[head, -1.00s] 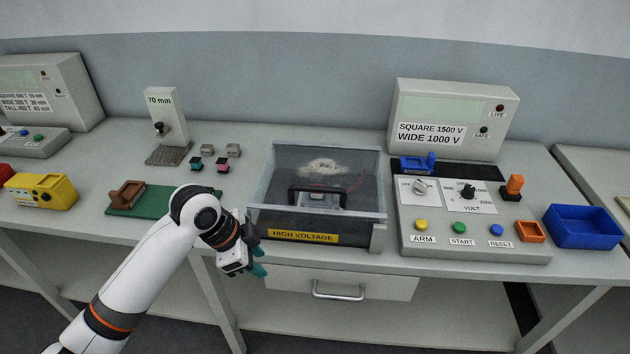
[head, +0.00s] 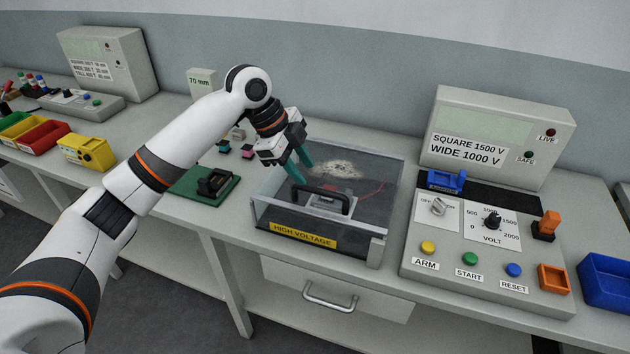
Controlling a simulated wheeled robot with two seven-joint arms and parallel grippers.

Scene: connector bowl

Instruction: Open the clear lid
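The clear lid (head: 366,178) lies closed over the high-voltage box (head: 262,218), which carries a yellow HIGH VOLTAGE label on its front. A black bar handle (head: 322,190) stands on the lid near the front. Through the lid I see a pale patch, red wire and a grey part. My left gripper (head: 303,166) is above the left side of the lid, behind and left of the handle, with its teal fingers pointing down. The fingers look apart with nothing between them. Whether they touch the lid is hard to tell. My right gripper is not in view.
A control panel (head: 483,265) with buttons and knobs stands right of the box, with a display unit (head: 500,120) behind it. A green fixture (head: 190,185) and small connectors (head: 235,140) lie to the left. A drawer handle (head: 330,300) sticks out below.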

